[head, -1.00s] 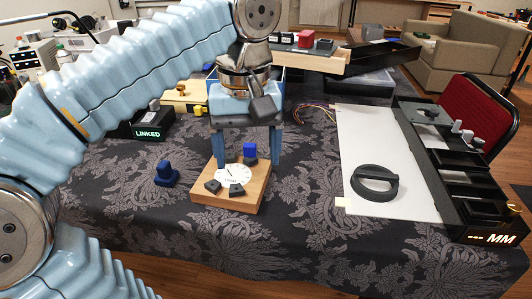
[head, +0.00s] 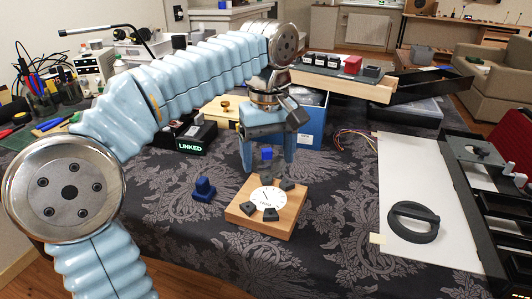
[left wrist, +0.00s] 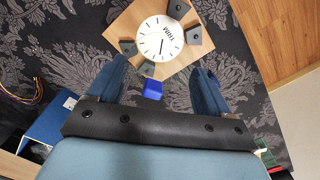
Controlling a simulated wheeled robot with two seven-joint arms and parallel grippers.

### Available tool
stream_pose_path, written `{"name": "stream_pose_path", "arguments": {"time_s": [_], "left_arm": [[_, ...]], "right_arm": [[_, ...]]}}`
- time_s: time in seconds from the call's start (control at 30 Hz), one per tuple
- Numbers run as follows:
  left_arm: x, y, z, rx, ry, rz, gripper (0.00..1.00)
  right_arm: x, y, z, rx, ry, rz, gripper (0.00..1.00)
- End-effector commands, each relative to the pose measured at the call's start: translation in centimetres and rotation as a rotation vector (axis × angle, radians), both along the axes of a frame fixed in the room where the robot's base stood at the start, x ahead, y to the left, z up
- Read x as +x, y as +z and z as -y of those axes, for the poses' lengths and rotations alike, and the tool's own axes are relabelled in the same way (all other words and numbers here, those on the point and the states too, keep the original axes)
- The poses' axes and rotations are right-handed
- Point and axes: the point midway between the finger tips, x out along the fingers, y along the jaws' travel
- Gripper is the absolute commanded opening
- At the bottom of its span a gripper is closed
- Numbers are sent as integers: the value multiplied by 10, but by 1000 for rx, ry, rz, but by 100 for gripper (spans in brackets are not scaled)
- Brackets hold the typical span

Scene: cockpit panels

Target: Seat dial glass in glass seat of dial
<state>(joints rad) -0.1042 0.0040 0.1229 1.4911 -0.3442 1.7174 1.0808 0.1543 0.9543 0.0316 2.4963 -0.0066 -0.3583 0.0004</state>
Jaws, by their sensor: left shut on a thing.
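The dial (head: 268,199) is a white round face with black marks, set on a square wooden block (head: 285,222) on the table. Several dark grey blocks stand around its rim. It also shows in the left wrist view (left wrist: 158,42). My left gripper (head: 267,165) is above and behind the dial, pointing down. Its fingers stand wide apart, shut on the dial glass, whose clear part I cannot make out. A small blue block (head: 266,153) shows between the fingers, also in the left wrist view (left wrist: 152,89). My right gripper is not in view.
A dark blue knobbed piece (head: 202,190) stands left of the wooden block. A black box reading LINKED (head: 187,140) is behind it. A white board (head: 390,185) with a black ring handle (head: 413,222) lies at right. A blue bin (head: 312,125) stands behind the gripper.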

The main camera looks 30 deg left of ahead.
Motion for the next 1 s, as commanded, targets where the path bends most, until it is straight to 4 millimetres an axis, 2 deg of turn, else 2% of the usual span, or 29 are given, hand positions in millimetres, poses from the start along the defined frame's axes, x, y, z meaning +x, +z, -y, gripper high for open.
{"name": "stream_pose_path", "arguments": {"time_s": [0.27,0.6,1.0], "left_arm": [[0,-17,0,1,0,-1,50],[-1,-51,0,0,0,0,50],[0,-57,0,-1,0,1,50]], "right_arm": [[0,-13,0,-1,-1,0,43],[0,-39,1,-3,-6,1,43],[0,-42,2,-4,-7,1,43]]}}
